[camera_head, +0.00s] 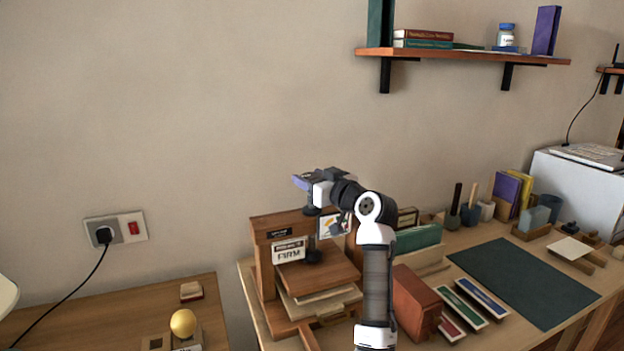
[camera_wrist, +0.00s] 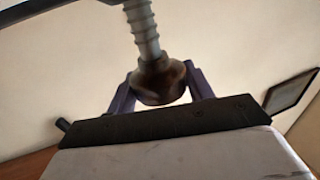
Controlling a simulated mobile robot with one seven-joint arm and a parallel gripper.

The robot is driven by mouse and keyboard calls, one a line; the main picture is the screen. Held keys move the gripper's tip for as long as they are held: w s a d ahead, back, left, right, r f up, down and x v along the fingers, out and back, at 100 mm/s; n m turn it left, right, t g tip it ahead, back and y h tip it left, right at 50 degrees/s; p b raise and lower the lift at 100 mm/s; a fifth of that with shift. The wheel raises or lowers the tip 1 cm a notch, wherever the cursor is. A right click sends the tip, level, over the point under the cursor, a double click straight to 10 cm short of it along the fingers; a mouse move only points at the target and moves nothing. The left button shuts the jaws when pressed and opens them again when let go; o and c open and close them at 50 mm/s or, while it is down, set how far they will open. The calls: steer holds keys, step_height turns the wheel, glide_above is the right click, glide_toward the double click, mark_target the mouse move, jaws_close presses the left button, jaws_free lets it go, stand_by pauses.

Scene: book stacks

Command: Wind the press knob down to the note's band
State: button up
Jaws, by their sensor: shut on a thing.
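The wooden press (camera_head: 268,228) stands on the desk, with a board and pale sheets stacked inside it. A white note reading "FIRM" (camera_head: 289,251) is on its front; the smaller line above that word is too small to read. The threaded screw (camera_wrist: 143,28) runs away from the knob. In the head view, the lower screw and any scale are partly hidden or too small to tell.
A rust-coloured box (camera_head: 416,300) and several coloured flat boxes lie right of the press. A dark green mat (camera_head: 522,282) covers open desk farther right. A wall shelf (camera_head: 460,54) hangs above. A lower table (camera_head: 215,300) with a yellow ball (camera_head: 183,323) is at left.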

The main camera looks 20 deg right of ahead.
steer(key=shift+h, duration=0.3)
steer(key=m+h, duration=0.2)
steer(key=h, duration=0.1)
steer(key=shift+a+t+p, duration=0.15)
steer(key=shift+t+p, duration=0.2)
steer(key=shift+t, duration=0.05)
steer(key=m+h+p, duration=0.1)
steer(key=m+h, duration=0.1)
steer(key=h, duration=0.1)
steer(key=m+h+p, duration=0.1)
steer(key=m+h, duration=0.1)
steer(key=h, duration=0.1)
steer(key=shift+r+m+g+h, duration=0.15)
steer(key=shift+m+g+h, duration=0.25)
steer(key=m+g+h, duration=0.2)
steer(key=m+h, duration=0.1)
steer(key=h, duration=0.2)
steer(key=shift+m, duration=0.3)
steer(key=shift+m+g+h, duration=0.5)
steer(key=shift+g+h, duration=0.1)
steer(key=shift+h, duration=0.1)
steer(key=shift+r+h, duration=0.1)
steer(key=shift+h, duration=0.2)
steer(key=o, duration=0.9)
steer(key=shift+g, duration=0.3)
steer(key=shift+o, duration=0.2)
steer(key=shift+f+b, duration=0.2)
steer(key=shift+b, duration=0.1)
